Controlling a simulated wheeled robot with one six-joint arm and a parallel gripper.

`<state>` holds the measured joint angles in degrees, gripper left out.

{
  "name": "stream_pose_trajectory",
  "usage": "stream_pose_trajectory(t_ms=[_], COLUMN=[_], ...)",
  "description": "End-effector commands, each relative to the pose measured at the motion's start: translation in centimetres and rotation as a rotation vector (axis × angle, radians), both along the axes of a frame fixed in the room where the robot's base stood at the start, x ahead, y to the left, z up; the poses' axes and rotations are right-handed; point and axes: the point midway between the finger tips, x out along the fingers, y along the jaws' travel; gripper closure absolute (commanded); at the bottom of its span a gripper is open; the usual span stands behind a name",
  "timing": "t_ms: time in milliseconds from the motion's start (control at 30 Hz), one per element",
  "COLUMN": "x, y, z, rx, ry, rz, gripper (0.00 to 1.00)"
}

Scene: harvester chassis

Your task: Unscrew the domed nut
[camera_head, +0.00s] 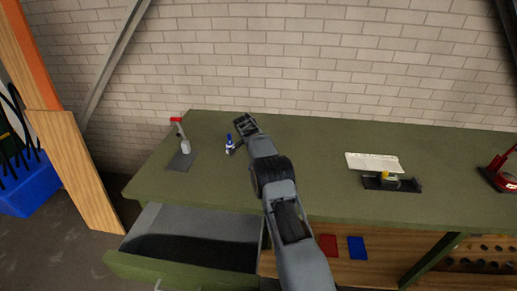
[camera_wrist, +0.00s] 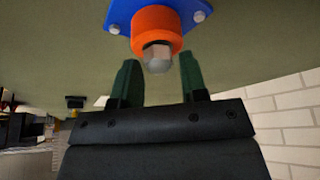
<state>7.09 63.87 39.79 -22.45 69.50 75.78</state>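The domed nut (camera_wrist: 157,60) is a small grey metal nut at the end of an orange collar (camera_wrist: 156,28) on a blue plate (camera_wrist: 120,12) in the wrist view. My gripper (camera_wrist: 160,68) is open, with one green finger to each side of the nut. Visible gaps separate the nut from both fingers. In the head view my gripper (camera_head: 245,126) is over the back left of the green bench (camera_head: 310,160). There I cannot make out the nut or its orange collar.
A small blue and white object (camera_head: 229,144) stands just left of my gripper. A red-handled clamp (camera_head: 184,142) is farther left. A white plate (camera_head: 374,162) and a black tray (camera_head: 408,184) lie to the right. A drawer (camera_head: 185,270) is open below. A brick wall (camera_head: 320,60) rises behind.

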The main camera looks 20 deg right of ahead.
Motion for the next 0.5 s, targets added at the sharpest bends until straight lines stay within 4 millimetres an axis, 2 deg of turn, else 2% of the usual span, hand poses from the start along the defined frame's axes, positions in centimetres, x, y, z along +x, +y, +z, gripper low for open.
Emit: stream_pose_trajectory(t_ms=[133,500], x=[0.03,0.01], y=[0.01,0.0], z=[0.19,-0.04], rx=[0.0,0.0], ry=[0.0,-0.001], rz=[-0.079,-0.086], gripper=[0.6,0.6])
